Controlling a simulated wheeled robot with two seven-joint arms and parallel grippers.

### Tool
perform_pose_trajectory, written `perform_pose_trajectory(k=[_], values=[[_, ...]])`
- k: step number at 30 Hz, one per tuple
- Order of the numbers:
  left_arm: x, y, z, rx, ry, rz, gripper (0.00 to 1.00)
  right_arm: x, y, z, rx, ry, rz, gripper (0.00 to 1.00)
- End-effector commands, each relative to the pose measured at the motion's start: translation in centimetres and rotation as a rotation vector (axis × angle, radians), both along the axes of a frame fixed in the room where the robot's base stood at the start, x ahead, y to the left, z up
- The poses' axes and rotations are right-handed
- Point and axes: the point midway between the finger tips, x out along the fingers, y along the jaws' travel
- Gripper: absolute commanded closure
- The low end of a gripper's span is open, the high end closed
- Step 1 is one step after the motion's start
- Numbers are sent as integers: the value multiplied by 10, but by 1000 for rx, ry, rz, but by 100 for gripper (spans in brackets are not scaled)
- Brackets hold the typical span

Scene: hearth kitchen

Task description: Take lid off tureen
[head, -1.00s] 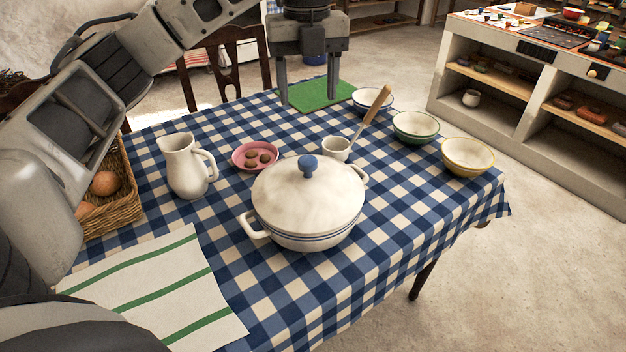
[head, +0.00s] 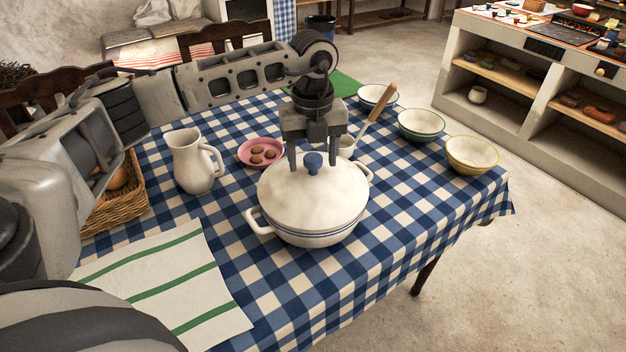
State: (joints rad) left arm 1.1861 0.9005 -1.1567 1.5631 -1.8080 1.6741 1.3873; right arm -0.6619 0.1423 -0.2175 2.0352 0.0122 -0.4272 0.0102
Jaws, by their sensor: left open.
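The white tureen (head: 316,236) with blue bands and two side handles stands on the checked table. Its white lid (head: 290,190) sits on it, with a blue knob (head: 313,163) on top. My left gripper (head: 312,165) points down at the knob, its two fingers open, one on each side of the knob in the picture. I cannot tell whether the fingers touch it. My right gripper is not in view.
A white pitcher (head: 193,165) and a pink dish (head: 246,155) with small brown items stand left of the tureen. A ladle (head: 379,104) rises behind it. Bowls (head: 421,126) line the right. A striped cloth (head: 165,280) lies front left; an egg basket (head: 112,212) stands behind it.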

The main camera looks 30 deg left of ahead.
Motion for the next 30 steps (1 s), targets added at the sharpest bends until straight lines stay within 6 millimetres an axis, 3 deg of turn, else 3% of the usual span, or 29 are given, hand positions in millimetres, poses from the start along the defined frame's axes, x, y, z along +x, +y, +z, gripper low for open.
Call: perform_pose_trajectory(k=[10, 15, 17, 30], values=[[0, 0, -11, 0, -1, -1, 41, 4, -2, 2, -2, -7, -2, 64], [0, 0, -11, 0, -1, -1, 88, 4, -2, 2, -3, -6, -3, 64], [0, 0, -11, 0, -1, -1, 100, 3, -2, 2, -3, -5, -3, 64], [1, -1, -3, -3, -6, 0, 100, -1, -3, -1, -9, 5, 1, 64]])
